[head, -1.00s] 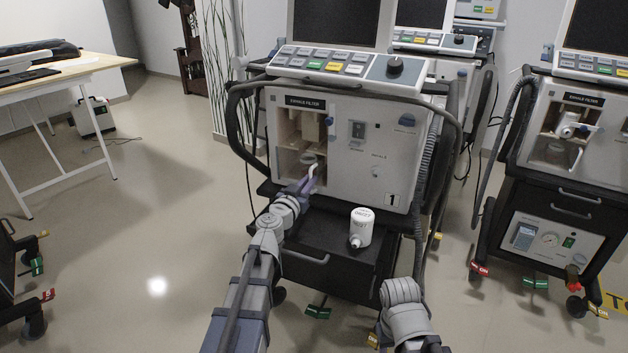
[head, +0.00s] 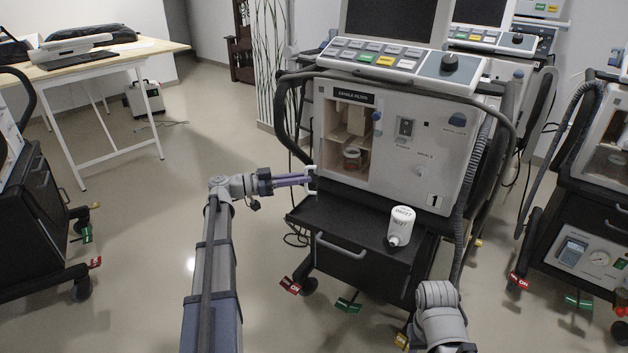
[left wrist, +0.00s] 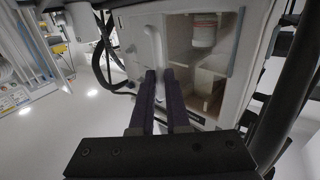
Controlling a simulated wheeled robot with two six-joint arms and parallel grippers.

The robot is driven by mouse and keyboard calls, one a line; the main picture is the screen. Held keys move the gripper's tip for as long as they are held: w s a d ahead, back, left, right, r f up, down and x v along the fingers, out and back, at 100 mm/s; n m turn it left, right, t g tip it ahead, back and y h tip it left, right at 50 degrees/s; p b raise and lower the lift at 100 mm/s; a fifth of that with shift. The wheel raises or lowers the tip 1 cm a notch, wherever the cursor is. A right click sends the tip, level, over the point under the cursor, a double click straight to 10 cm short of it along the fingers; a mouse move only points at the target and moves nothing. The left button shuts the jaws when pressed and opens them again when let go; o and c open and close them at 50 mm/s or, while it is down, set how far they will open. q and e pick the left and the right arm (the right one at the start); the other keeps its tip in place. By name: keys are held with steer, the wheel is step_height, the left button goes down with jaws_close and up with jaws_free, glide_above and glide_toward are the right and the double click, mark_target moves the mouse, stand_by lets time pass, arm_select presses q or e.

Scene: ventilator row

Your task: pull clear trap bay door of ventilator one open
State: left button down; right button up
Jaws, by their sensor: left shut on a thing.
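Ventilator one (head: 388,150) stands in the middle of the head view, with a "1" on its front. Its trap bay (head: 349,130) is uncovered at the front left, with a small jar (head: 352,158) inside. The jar also shows in the left wrist view (left wrist: 204,32). My left gripper (head: 312,179) is at the bay's left side, shut on the door's pale handle (left wrist: 157,52). The clear door panel is hard to make out; it appears swung out to the left. My right arm shows at the bottom, but its gripper is out of view.
A white canister (head: 401,226) stands on the black shelf (head: 340,212) in front of the ventilator. A drawer handle (head: 340,247) juts out below. A corrugated hose runs down the right side. Another ventilator (head: 600,150) stands at the right. Open floor lies at the left.

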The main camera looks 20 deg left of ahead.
arm_select(q)
steer(key=shift+w+a+r, duration=0.1)
steer(key=shift+w+a, duration=0.15)
steer(key=shift+a, duration=0.85)
steer(key=shift+w+a, duration=0.25)
steer(key=shift+a, duration=0.85)
steer(key=c, duration=0.9)
jaws_free()
steer(key=shift+c, duration=0.2)
steer(key=shift+s, duration=0.1)
steer(key=v, duration=0.7)
steer(key=shift+s+a, duration=0.25)
